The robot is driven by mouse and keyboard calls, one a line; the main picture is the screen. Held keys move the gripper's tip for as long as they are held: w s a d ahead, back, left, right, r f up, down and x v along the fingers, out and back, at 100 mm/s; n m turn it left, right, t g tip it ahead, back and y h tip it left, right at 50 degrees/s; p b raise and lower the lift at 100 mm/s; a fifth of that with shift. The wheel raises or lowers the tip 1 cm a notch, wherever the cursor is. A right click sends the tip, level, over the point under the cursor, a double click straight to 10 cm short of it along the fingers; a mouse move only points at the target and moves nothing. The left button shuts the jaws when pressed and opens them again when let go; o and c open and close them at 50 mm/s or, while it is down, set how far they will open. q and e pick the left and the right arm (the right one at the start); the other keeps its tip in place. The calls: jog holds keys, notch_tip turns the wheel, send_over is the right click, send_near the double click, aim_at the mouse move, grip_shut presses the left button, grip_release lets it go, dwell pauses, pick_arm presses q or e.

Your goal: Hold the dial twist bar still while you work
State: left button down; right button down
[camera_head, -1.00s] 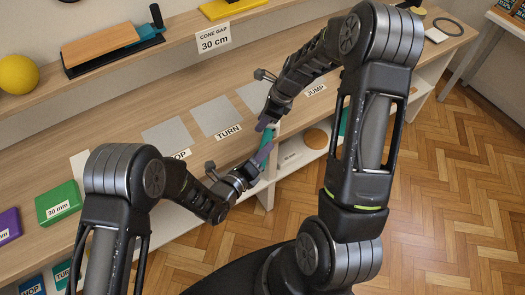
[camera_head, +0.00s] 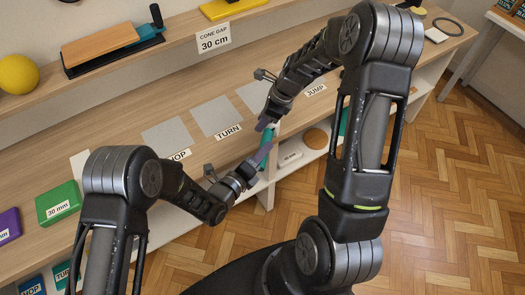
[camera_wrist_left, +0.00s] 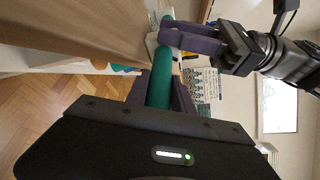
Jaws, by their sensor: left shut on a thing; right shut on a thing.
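The dial twist bar is a teal rod (camera_head: 266,147), held at a slant in front of the shelf unit's front edge. It also shows in the left wrist view (camera_wrist_left: 159,88), running away from the camera. My left gripper (camera_head: 258,161) is shut on its lower part; its purple fingers (camera_wrist_left: 160,95) flank the rod in the left wrist view. My right gripper (camera_head: 267,123) is shut on the upper part, and its fingers (camera_wrist_left: 188,40) cross the rod's far end in the left wrist view. The fingers hide parts of the rod.
The wooden counter (camera_head: 120,130) carries grey mats (camera_head: 217,117) with word cards, a green box (camera_head: 58,203) and a purple box (camera_head: 8,225). A yellow ball (camera_head: 18,74) and a wood-topped board (camera_head: 100,46) sit on the upper shelf. The parquet floor (camera_head: 450,190) at right is clear.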

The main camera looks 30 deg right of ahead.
pick_arm(q)
jog(key=n+h, duration=0.1)
jog(key=n, duration=0.2)
jog(key=shift+f+h, duration=0.1)
jog(key=shift+h, duration=0.2)
pick_arm(e)
jog(key=shift+s+f, duration=0.1)
pick_arm(q)
jog(key=shift+n+t+h, duration=0.3)
jog(key=shift+n+h, duration=0.3)
jog(key=shift+n, duration=1)
jog(key=c, duration=1.4)
grip_release()
jog(key=shift+o, duration=0.2)
jog(key=shift+a, duration=0.15)
jog(key=r+v, duration=0.1)
jog(key=v, duration=1)
jog(key=shift+s+a+f, duration=0.15)
jog(key=shift+a+f, duration=0.25)
jog(key=shift+f, duration=0.15)
